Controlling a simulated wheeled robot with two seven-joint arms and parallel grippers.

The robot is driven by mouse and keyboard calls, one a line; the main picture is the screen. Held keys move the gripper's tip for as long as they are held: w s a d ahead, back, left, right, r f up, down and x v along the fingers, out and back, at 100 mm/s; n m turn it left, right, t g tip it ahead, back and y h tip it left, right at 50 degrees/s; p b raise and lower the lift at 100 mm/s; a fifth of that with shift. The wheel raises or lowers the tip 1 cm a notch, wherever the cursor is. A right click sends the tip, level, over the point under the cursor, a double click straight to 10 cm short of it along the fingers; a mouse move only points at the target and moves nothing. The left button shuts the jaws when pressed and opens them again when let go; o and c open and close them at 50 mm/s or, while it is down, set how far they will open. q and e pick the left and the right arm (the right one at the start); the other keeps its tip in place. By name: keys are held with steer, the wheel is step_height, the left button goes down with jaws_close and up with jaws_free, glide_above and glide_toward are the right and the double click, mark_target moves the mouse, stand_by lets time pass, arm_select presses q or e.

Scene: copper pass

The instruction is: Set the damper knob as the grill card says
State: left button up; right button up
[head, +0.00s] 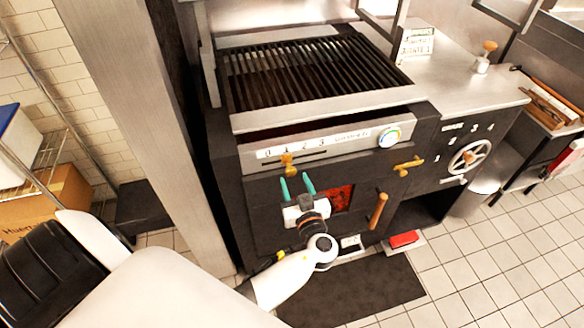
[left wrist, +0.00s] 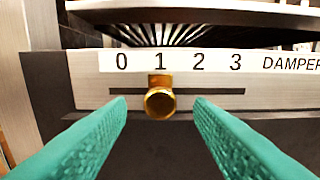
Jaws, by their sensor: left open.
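The brass damper knob (head: 288,163) sits in a horizontal slot on the grill's front. In the left wrist view the knob (left wrist: 160,100) stands under the 1 of a scale (left wrist: 180,62) marked 0, 1, 2, 3 and DAMPER. My left gripper (head: 297,182) is open just in front of and below the knob, pointing at it. In the left wrist view its green fingers (left wrist: 160,112) lie on either side of the knob, apart from it. The grill card (head: 416,42) stands on the counter right of the grate; its writing is too small to read. My right gripper is not in view.
Below are a brass handle (head: 408,165), a wooden handle (head: 377,211) and a glowing red opening (head: 342,198). A handwheel (head: 469,158) is further right. A steel post (head: 145,120) stands left of the grill.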

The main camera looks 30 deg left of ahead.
mark_target(292, 174)
arm_select(q)
steer(key=p+x, duration=0.1)
steer(key=x, duration=0.4)
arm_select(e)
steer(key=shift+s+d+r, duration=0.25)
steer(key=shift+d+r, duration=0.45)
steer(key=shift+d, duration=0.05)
